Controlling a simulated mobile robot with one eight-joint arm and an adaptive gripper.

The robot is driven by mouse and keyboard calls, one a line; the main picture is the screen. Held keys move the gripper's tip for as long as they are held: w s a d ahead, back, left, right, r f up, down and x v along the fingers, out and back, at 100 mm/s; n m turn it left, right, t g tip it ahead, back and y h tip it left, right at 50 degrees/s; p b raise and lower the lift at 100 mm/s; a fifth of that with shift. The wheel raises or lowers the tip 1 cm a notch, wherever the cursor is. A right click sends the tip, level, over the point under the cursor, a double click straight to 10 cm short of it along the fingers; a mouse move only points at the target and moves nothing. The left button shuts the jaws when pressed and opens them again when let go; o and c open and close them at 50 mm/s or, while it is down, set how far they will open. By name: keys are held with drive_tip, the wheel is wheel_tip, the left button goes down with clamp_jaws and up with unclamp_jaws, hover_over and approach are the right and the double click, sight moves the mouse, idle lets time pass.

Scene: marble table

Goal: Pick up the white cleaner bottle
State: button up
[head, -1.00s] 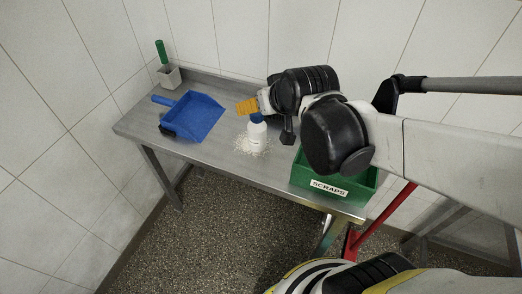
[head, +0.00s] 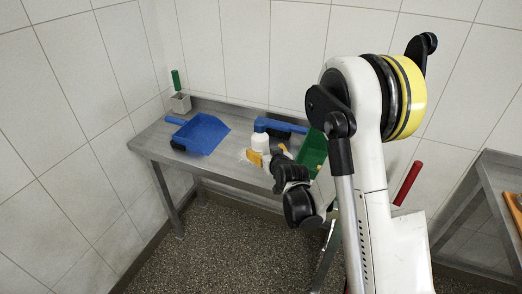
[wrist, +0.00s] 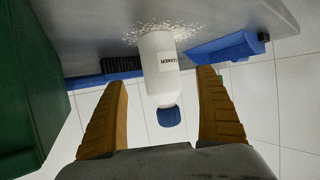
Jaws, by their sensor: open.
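The white cleaner bottle (head: 260,143) with a blue cap stands upright on the grey table (head: 152,142). In the wrist view the bottle (wrist: 156,75) appears upside down, its label partly readable, with white crumbs (wrist: 185,31) around its base. My gripper (head: 268,152) is at the near side of the bottle with its orange fingers spread. In the wrist view my gripper (wrist: 161,77) is open, one finger on each side of the bottle, with visible gaps; the depth between fingertips and bottle is hard to judge.
A blue dustpan (head: 203,133) lies to the left. A blue brush (head: 281,125) lies behind the bottle. A green crate (head: 314,147) stands close on the right, partly hidden by my arm. A grey holder (head: 180,104) with a green-handled item stands at the back left corner.

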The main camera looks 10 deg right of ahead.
sight(263, 149)
drive_tip(key=shift+x, duration=1.05)
drive_tip(key=b+x, duration=0.1)
drive_tip(key=x, duration=0.1)
drive_tip(key=b+x, duration=0.2)
drive_tip(key=shift+w+f, duration=0.15)
drive_tip(key=shift+f, duration=0.2)
drive_tip(key=shift+w, duration=0.35)
drive_tip(key=shift+c, duration=0.2)
